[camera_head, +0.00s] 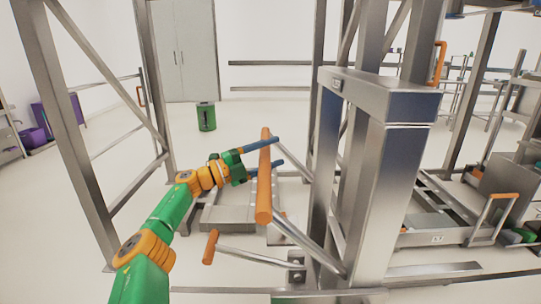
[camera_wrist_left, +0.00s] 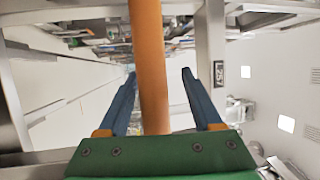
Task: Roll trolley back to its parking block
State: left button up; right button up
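My left gripper (camera_head: 279,152), on a green and orange arm, reaches an upright orange handle bar (camera_head: 264,190). In the left wrist view the same bar (camera_wrist_left: 150,60) stands between the two blue fingers of the left gripper (camera_wrist_left: 159,73), with gaps on both sides, so the gripper is open around it. The bar joins steel rods by the big post. A low grey trolley-like platform (camera_head: 227,215) lies on the floor behind the arm; whether the bar belongs to it is unclear. I cannot make out a parking block. My right gripper is out of view.
A thick steel post (camera_head: 385,190) with a beam fills the centre right. A second orange-tipped lever (camera_head: 210,247) sticks out low. Another low cart with an orange handle (camera_head: 503,196) stands right. A green bin (camera_head: 206,117) stands on open floor behind.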

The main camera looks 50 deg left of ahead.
pick_arm(q)
jog(key=shift+a+f, duration=0.1)
jog(key=shift+f, duration=0.05)
jog(key=shift+s+f, duration=0.15)
jog(key=shift+f, duration=0.05)
jog(key=shift+b+v, duration=0.65)
jog(key=shift+v, duration=0.1)
jog(key=shift+s+a+f+b, duration=0.1)
jog(key=shift+s+f+b, duration=0.05)
jog(key=shift+s+b, duration=0.2)
jog(key=shift+s+a, duration=0.15)
jog(key=shift+s, duration=0.15)
jog(key=v, duration=0.3)
jog(key=shift+s+a+p, duration=0.1)
jog(key=shift+s+p, duration=0.2)
jog(key=shift+s, duration=0.15)
